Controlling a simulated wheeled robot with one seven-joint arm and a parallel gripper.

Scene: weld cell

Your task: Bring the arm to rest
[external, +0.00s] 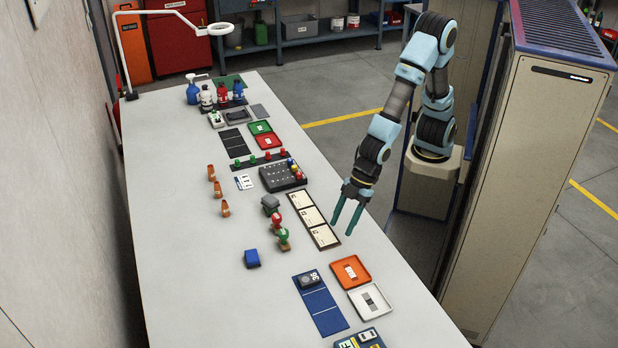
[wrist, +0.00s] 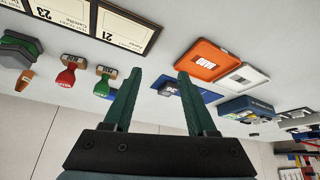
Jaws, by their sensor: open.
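My gripper (external: 347,217) hangs over the right part of the long grey table (external: 190,270), next to a row of framed cards (external: 313,221). Its two teal fingers are spread apart, with nothing between them. In the wrist view the open fingers (wrist: 155,85) point toward the tabletop, with the orange tray (wrist: 203,62) beyond the right finger and the stamps beyond the left one. My arm reaches down from the upper right, bent at the elbow.
Near my gripper are a red stamp (external: 277,219), a green stamp (external: 284,239), the orange tray (external: 364,275), a white tray (external: 383,305) and a blue mat (external: 324,316). A tall beige cabinet (external: 530,180) stands at the right. The table's left side is mostly clear.

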